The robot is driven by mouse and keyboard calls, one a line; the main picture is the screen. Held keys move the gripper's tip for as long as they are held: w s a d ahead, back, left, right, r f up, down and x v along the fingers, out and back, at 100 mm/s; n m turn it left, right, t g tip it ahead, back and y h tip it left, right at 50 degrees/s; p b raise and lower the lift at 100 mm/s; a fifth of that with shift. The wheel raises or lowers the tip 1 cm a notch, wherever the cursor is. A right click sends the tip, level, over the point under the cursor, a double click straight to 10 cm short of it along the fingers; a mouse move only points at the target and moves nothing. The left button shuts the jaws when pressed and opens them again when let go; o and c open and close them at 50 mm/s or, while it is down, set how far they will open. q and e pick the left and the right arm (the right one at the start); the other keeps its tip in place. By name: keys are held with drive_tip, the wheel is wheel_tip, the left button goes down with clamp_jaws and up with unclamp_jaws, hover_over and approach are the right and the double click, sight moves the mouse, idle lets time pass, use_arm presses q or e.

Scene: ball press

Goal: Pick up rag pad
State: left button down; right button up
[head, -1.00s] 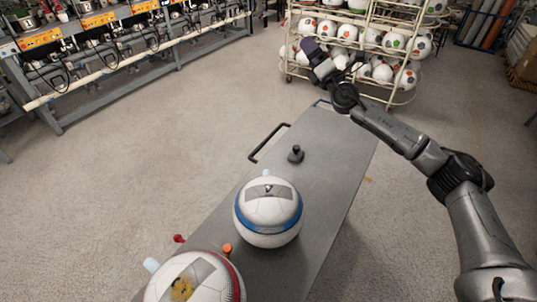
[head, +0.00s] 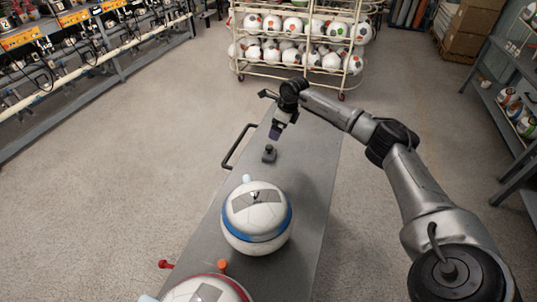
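A small dark grey pad with an upright knob (head: 269,154), which looks like the rag pad, stands on the grey table top (head: 308,180), behind the blue-banded ball. My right gripper (head: 276,132) points down just above and behind this knob, with a small gap visible in the picture. Its tip is dark purple and too small to show whether the fingers are apart. My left gripper is not in view.
A white ball mould with a blue band (head: 256,222) stands on the table in front of the pad. A red-rimmed one (head: 208,290) is nearer. A black handle (head: 238,146) juts from the left edge. A ball rack (head: 300,45) stands behind.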

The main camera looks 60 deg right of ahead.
sight(271, 147)
drive_tip(key=b+x, duration=0.2)
drive_tip(key=x, duration=0.6)
drive_tip(key=shift+a+f, duration=0.15)
drive_tip(key=shift+f, duration=0.2)
drive_tip(key=b+x, duration=0.1)
drive_tip(key=x, duration=0.3)
drive_tip(key=shift+a, duration=0.2)
drive_tip(key=shift+f+b, duration=0.35)
drive_tip(key=shift+f, duration=0.2)
drive_tip(key=c, duration=1)
drive_tip(key=shift+r, duration=0.1)
